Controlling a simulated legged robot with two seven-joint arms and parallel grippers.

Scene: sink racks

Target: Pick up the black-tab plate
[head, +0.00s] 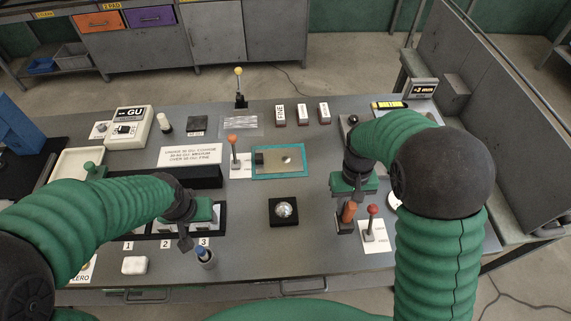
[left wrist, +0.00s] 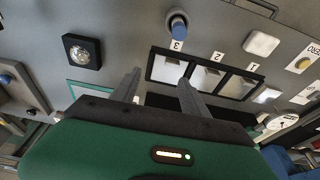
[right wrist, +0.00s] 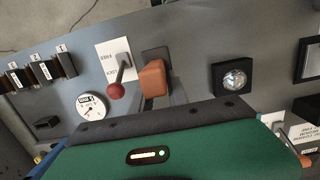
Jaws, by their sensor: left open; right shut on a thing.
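A flat grey-beige plate (head: 287,167) with a black tab (head: 259,158) at its left end lies inside a teal outline on the table, mid-table in the head view. In the left wrist view only a bit of the teal outline (left wrist: 88,84) shows. My right gripper (head: 349,207) is shut on an orange-brown handle (right wrist: 152,78) that stands on a dark base, right of the plate. My left gripper (left wrist: 158,92) is open and empty, left of and nearer than the plate, above the numbered slots (left wrist: 207,75).
A red-knobbed lever (head: 372,211) stands close right of the orange handle. An orange-topped lever (head: 233,140) stands just left of the plate. A silver dome on a black base (head: 283,210) sits in front of it. A blue-topped post (head: 204,254) is near my left gripper.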

